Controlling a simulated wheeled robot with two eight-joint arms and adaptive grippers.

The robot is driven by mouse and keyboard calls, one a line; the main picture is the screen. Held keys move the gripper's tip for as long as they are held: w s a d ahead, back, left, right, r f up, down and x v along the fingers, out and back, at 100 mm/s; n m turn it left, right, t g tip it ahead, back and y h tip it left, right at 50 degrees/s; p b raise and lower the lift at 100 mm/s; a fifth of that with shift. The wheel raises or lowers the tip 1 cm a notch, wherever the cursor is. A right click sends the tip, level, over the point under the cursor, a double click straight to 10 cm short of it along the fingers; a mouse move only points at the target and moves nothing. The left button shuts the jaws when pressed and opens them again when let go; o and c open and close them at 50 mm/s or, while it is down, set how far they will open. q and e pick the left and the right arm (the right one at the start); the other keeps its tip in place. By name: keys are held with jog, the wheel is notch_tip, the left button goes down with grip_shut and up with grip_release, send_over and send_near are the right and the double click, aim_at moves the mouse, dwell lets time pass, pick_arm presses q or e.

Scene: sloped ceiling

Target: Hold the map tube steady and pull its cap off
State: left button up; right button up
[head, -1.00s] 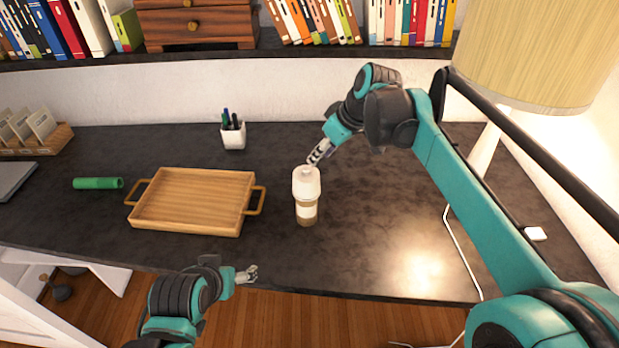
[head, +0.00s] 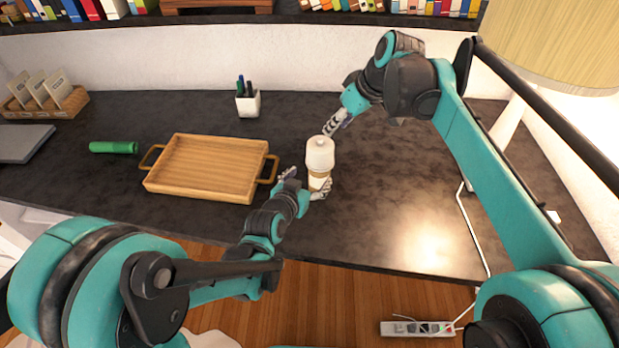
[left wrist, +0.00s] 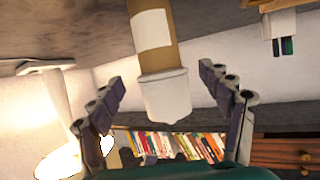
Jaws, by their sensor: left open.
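The map tube (head: 318,180) stands upright on the dark desk. Its body is brown with a pale label (left wrist: 152,30), and a wide white cap (head: 320,153) covers its top. In the left wrist view, which is upside down, the cap (left wrist: 166,95) shows between the two spread fingers; contact is not clear. My right gripper (head: 334,125) is behind and just right of the cap, apart from it; its jaw opening is too small to judge.
A wooden tray (head: 205,193) with handles lies just left of the tube. A green cylinder (head: 113,147) lies farther left. A white pen cup (head: 248,104) stands at the back. A lamp (head: 510,125) stands at right. The desk's right half is mostly clear.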

aim_at(315, 172)
pick_arm(q)
jog(key=shift+x, duration=4)
jog(key=c, duration=1.2)
jog(key=shift+c, duration=0.2)
pick_arm(e)
jog(key=o, duration=0.6)
jog(key=shift+c, duration=0.2)
jog(key=o, duration=0.5)
jog(key=shift+w+a+n, duration=0.15)
jog(key=shift+a+n, duration=0.05)
jog(key=shift+n, duration=0.1)
jog(key=shift+o, duration=0.9)
jog(key=w+a+n+g+h, duration=0.2)
jog(key=n, duration=0.1)
jog(key=w+a+n+g+h, duration=0.1)
jog(key=n, duration=0.1)
jog(key=shift+f, duration=0.3)
jog(key=n, duration=0.1)
jog(key=a+n+h, duration=0.1)
jog(key=n+g+h, duration=0.1)
jog(key=shift+w+a+f, duration=0.25)
jog(key=shift+w, duration=0.1)
jog(key=shift+h, duration=0.3)
jog(key=f, duration=0.4)
jog(key=d+f, duration=0.1)
jog(key=f, duration=0.6)
jog(key=shift+w+d+f, duration=0.1)
jog(key=shift+d+f, duration=0.05)
jog(key=shift+f, duration=0.25)
